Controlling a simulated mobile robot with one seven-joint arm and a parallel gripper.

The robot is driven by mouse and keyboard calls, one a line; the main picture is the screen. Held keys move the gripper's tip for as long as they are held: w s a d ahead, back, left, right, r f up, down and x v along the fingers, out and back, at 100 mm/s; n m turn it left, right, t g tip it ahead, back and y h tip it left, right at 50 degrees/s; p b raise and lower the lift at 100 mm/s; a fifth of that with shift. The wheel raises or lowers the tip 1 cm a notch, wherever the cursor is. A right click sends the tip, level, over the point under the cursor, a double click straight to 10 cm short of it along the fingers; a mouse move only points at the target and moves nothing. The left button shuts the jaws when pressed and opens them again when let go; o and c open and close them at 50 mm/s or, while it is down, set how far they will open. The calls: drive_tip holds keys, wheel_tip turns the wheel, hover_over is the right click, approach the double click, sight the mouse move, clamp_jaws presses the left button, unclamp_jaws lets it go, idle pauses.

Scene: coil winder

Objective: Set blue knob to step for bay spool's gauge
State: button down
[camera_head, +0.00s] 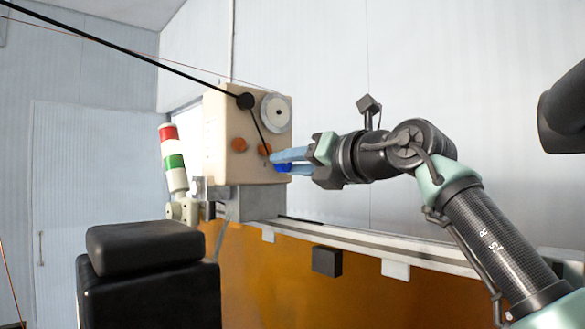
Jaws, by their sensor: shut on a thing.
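The blue knob (281,167) is low on the right part of the winder's cream face. My gripper (283,163) reaches in from the right, with its two blue fingers shut on the knob. The fingers cover part of the knob, and I cannot read its step marks or pointer. The bay spool and its gauge marking cannot be made out in this view.
The cream winder box (220,115) carries a pale disc (276,113), a black round part (245,101) and two orange knobs (239,145). A signal lamp (173,155) stands left. A black chair (146,250) is in front. A rail (350,240) runs right.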

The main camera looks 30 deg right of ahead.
drive_tip(key=m, duration=0.4)
drive_tip(key=shift+f+b, duration=0.15)
drive_tip(key=shift+b, duration=0.2)
drive_tip(key=m, duration=0.4)
drive_tip(key=shift+g+y+b, duration=0.3)
drive_tip(key=shift+y, duration=0.1)
drive_tip(key=m, duration=0.4)
drive_tip(key=shift+w, duration=0.1)
drive_tip(key=m, duration=0.5)
drive_tip(key=m+y+b, duration=0.1)
drive_tip(key=m, duration=0.3)
drive_tip(key=r+m+b, duration=0.1)
drive_tip(key=m, duration=0.4)
drive_tip(key=shift+d+m, duration=0.1)
drive_tip(key=shift+m, duration=0.2)
drive_tip(key=shift+t, duration=0.4)
